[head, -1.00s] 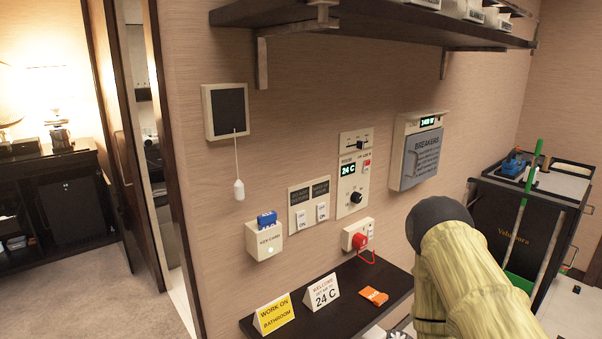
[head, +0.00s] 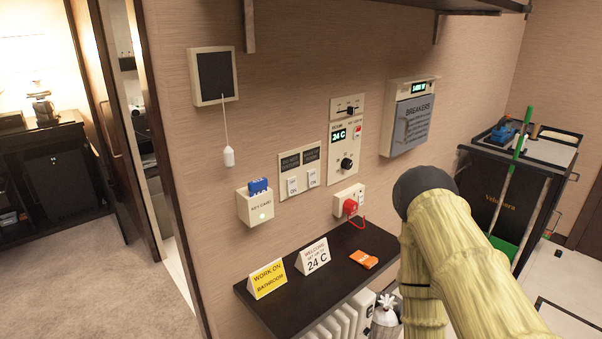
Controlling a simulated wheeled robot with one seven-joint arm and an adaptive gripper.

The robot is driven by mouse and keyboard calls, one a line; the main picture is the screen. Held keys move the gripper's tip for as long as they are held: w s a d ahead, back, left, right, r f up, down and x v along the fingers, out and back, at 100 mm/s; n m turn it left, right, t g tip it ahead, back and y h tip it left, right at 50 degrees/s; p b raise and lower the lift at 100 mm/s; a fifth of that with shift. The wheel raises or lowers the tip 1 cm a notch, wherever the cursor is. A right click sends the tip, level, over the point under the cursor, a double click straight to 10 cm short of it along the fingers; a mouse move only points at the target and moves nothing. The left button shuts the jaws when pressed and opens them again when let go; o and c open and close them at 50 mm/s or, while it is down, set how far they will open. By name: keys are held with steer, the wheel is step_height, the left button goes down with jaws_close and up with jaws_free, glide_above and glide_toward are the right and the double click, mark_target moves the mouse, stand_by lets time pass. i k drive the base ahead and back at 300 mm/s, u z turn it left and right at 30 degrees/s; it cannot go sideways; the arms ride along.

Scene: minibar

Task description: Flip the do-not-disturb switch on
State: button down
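A pale switch plate (head: 299,171) is on the wall at mid-picture in the head view. It has two dark label panels, and the left one seems to read "DO NOT DISTURB" (head: 290,162). Below each label is a white rocker, the left rocker (head: 292,185) and the right rocker (head: 312,178), with "ON" marked low on them. I cannot tell which way either rocker is tipped. My arm, wrapped in a yellowish cover with a dark round joint, rises at the lower right, apart from the plate. My gripper is not in view.
A key card box (head: 256,207) with a blue card is left below the plate. A dark ledge (head: 322,283) with signs juts out below. A pull cord (head: 226,130) hangs at upper left.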

mark_target(292, 187)
steer(key=z, duration=1.15)
steer(key=i, duration=0.4)
steer(key=u, duration=1.25)
